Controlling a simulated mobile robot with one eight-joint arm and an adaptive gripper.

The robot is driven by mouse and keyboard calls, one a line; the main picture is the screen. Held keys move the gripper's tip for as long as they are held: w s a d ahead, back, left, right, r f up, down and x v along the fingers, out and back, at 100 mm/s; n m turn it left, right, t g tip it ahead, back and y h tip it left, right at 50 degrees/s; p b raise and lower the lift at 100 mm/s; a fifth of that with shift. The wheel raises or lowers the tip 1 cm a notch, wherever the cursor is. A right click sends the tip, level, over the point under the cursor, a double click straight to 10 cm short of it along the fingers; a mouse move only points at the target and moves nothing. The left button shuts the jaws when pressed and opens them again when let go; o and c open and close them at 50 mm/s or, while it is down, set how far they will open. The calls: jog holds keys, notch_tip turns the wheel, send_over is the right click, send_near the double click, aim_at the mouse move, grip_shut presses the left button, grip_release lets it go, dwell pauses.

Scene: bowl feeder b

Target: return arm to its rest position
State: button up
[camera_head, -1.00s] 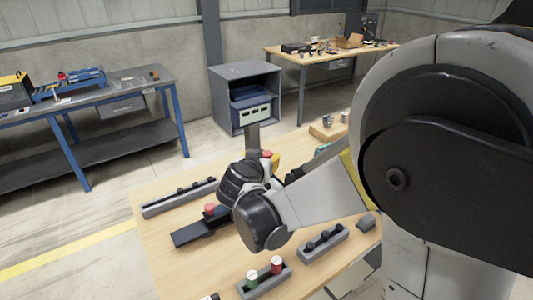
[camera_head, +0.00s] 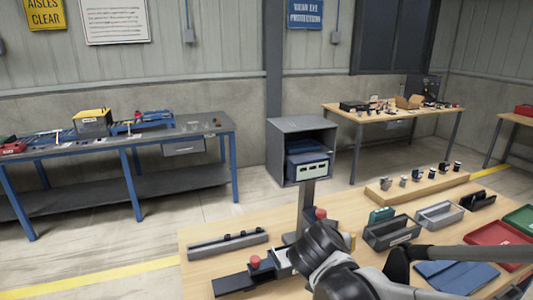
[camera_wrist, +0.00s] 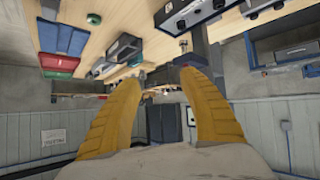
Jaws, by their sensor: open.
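My arm (camera_head: 335,265) reaches over the near side of the wooden table in the head view, with its dark and pale links bent at the lower middle. My gripper (camera_wrist: 165,78) shows in the wrist view as two yellow fingers spread apart with nothing between them. The wrist view is upside down, with the wooden table (camera_wrist: 215,30) at its top. In the head view the gripper is mostly hidden behind my arm links.
A grey post (camera_head: 306,210) and a red-topped button (camera_head: 255,262) stand close left of my arm. A grey rail (camera_head: 228,242) lies at the left.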

jog(key=s+f+n+g+y+b, duration=0.1)
jog(key=s+f+n+y, duration=0.1)
jog(key=s, duration=0.7)
jog(key=s+f+n+g+y+b, duration=0.1)
jog(key=s+f+n+y, duration=0.1)
jog(key=s, duration=0.7)
jog(key=shift+f+g+y, duration=0.3)
jog(key=shift+f+y, duration=0.05)
jog(key=shift+y, duration=0.15)
